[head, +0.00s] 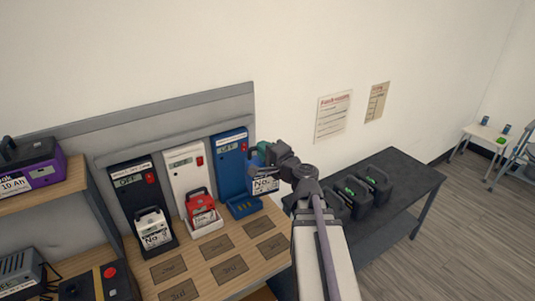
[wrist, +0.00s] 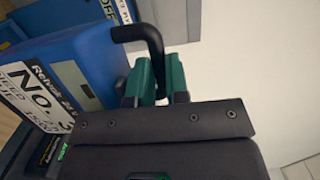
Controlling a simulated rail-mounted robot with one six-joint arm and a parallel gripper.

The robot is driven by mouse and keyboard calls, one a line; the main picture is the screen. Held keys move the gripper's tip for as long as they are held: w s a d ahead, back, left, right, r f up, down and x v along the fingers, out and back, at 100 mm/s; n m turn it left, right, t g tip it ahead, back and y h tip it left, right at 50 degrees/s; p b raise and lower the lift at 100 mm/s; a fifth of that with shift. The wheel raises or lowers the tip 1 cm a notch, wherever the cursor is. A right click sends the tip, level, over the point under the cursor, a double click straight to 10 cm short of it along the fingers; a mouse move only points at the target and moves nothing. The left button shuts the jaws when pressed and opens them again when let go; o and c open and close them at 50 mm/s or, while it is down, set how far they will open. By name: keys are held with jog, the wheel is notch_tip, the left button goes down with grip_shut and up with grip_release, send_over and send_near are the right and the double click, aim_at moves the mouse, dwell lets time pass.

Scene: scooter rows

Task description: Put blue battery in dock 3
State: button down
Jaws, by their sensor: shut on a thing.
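The blue battery (head: 256,164) hangs in my gripper (head: 263,153) in the head view, just right of the blue charger dock (head: 232,166). In the wrist view the battery (wrist: 75,70) shows its blue side, a white "No." label and a black handle (wrist: 150,38). The green fingers of my gripper (wrist: 157,72) are shut on that handle. The blue dock is the rightmost of three; its lower cradle (head: 243,206) is empty. I cannot read a dock number. The battery's underside is hidden.
The black dock (head: 129,180) holds a white battery (head: 153,231); the white dock (head: 186,168) holds a red battery (head: 201,212). Dark squares mark the wooden counter (head: 215,262) in front. A dark table (head: 405,200) at right carries several black batteries (head: 374,186).

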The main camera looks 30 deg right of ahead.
jog(key=w+f+n+y+b, duration=0.1)
jog(key=w+f+b, duration=0.4)
jog(key=w, duration=0.3)
jog(key=w+d+f+y+b, duration=0.1)
jog(key=w+f+y+b, duration=0.1)
jog(key=w+f+b, duration=0.3)
jog(key=w+f, duration=0.2)
jog(key=w, duration=0.2)
jog(key=shift+w+n+g+b, duration=0.25)
jog(key=shift+n+g+b, duration=0.15)
jog(key=shift+f, duration=0.15)
